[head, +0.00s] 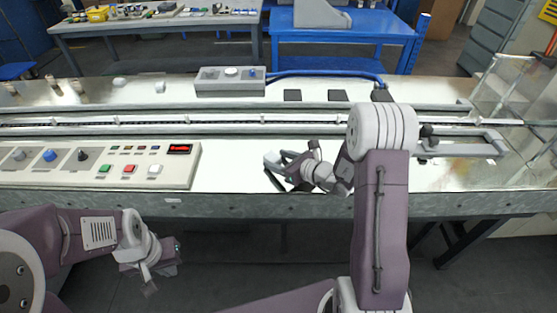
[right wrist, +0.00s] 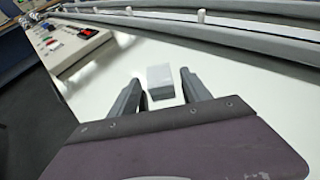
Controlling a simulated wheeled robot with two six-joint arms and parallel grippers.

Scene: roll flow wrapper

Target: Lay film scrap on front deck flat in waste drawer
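A small pale grey-white block-like piece (right wrist: 160,82) lies on the front deck (head: 230,165); it also shows in the head view (head: 271,158). I cannot tell whether it is the film scrap. My right gripper (head: 279,172) is low over the deck. In the right wrist view its two dark fingers (right wrist: 159,84) are apart, with the piece between and just beyond their tips, not clearly touched. My left gripper (head: 165,257) hangs in front of the machine, below the deck edge; its fingers are unclear. I cannot make out the waste drawer.
A control panel (head: 100,165) with buttons stands on the deck at left. A rail channel (head: 230,120) runs along behind the front deck. A grey bracket (head: 465,147) sits at right. The deck between panel and right gripper is clear.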

